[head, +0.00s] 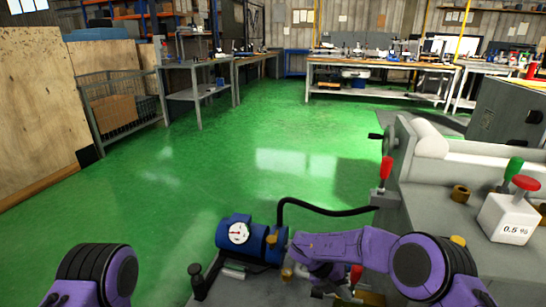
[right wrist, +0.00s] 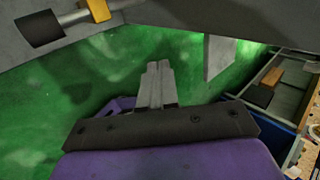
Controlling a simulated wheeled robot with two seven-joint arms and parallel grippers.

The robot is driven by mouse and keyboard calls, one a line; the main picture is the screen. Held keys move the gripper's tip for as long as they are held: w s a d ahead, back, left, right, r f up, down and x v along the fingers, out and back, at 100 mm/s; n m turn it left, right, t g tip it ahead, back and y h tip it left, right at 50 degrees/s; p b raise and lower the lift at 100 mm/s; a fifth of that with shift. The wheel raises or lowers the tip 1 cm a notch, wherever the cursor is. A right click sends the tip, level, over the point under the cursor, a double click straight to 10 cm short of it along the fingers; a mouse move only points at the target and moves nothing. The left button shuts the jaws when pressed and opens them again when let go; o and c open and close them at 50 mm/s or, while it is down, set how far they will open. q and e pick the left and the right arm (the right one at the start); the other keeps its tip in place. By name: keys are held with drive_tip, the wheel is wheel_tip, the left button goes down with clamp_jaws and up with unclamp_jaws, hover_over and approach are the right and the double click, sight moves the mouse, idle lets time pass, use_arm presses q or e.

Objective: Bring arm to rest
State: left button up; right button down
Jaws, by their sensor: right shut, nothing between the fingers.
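My right arm (head: 345,246), purple with dark joint caps, crosses the lower right of the head view in front of the grinder. In the right wrist view its gripper (right wrist: 157,68) shows two grey fingers pressed together, empty, over the green floor. I cannot make out its fingertips clearly in the head view. My left arm (head: 97,273) shows only as a purple and black joint at the bottom left; its gripper is out of view.
The grey grinder (head: 447,200) fills the right side, with a red-knobbed lever (head: 386,172) and a white "0.5 %" container (head: 508,218). A blue pump with a gauge (head: 240,235) stands near my right arm. Open green floor (head: 250,150) lies ahead; workbenches stand behind.

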drive_tip(key=s+d+f+n+t+b, duration=0.25)
drive_tip(key=s+f+n+t, duration=0.35)
drive_tip(key=n, duration=0.5)
drive_tip(key=s+d+f+n+t+b, duration=0.1)
drive_tip(key=s+d+f+n+t, duration=0.25)
drive_tip(key=f+n, duration=0.6)
use_arm(q)
wheel_tip(320, 180, down, 10)
drive_tip(key=b, duration=0.7)
use_arm(e)
drive_tip(key=s+d+f+n+g+y, duration=0.15)
drive_tip(key=s+n, duration=0.25)
drive_tip(key=s, duration=0.4)
drive_tip(key=s+d+f+n+g+y, duration=0.1)
drive_tip(key=s+f+n, duration=0.25)
drive_tip(key=s, duration=0.45)
drive_tip(key=s+d+f+n+g+y, duration=0.2)
drive_tip(key=s+n, duration=0.2)
drive_tip(key=s, duration=0.5)
use_arm(q)
wheel_tip(320, 180, up, 26)
drive_tip(key=p, duration=2.7)
drive_tip(key=shift+r, duration=0.25)
use_arm(e)
wheel_tip(320, 180, up, 27)
drive_tip(key=shift+w, duration=0.3)
use_arm(q)
drive_tip(key=shift+d, duration=0.1)
use_arm(e)
drive_tip(key=shift+h, duration=0.25)
